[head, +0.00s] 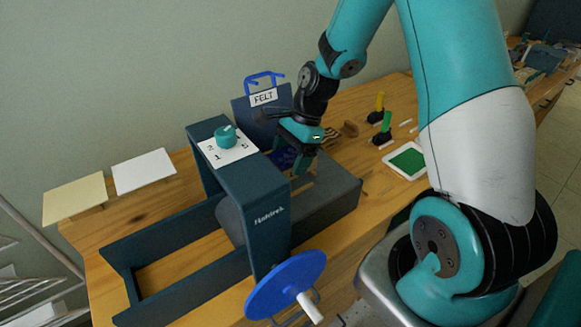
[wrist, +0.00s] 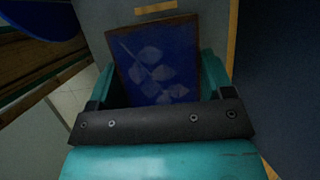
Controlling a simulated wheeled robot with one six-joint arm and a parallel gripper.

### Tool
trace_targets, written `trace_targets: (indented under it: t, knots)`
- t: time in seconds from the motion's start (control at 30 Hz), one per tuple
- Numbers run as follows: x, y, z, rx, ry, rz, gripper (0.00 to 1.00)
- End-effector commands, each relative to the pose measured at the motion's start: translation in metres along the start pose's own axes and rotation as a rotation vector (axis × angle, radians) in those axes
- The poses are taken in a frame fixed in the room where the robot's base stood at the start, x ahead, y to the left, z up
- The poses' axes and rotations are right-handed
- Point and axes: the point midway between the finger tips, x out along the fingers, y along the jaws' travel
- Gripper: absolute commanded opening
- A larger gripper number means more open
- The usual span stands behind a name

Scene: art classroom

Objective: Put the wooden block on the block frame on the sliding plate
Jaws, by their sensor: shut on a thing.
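My gripper (head: 298,158) is over the sliding plate (head: 330,203) of the press, just right of its upright frame. It is shut on the wooden block (head: 282,157), mostly hidden by the gripper in the head view. In the wrist view the block (wrist: 158,65) shows a dark blue face with a pale leaf pattern and a thin brown edge, between the teal fingers (wrist: 158,88). An orange mark (wrist: 155,8) lies on the grey surface past the block, perhaps part of the block frame. I cannot tell whether the block touches the plate.
The press has a bridge with a teal knob (head: 227,133) and a blue handwheel (head: 286,285) in front. A dark FELT holder (head: 254,117) stands behind. Paper sheets (head: 143,171) lie at left. A green ink tray (head: 407,161) and upright colored tools (head: 386,124) are at right.

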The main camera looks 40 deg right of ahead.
Motion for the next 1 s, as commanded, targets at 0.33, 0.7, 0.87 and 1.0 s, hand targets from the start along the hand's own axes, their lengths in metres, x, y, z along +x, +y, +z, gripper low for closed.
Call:
trace_targets:
  t: [0.33,0.7,0.87,1.0]
  knots:
    - [0.034,0.000,-0.014,0.000,0.000,0.000,0.46]
    - [0.036,0.000,-0.015,0.000,0.000,0.000,0.88]
    - [0.036,0.000,-0.015,0.000,0.000,0.000,1.00]
    - [0.036,0.000,-0.015,0.000,0.000,0.000,1.00]
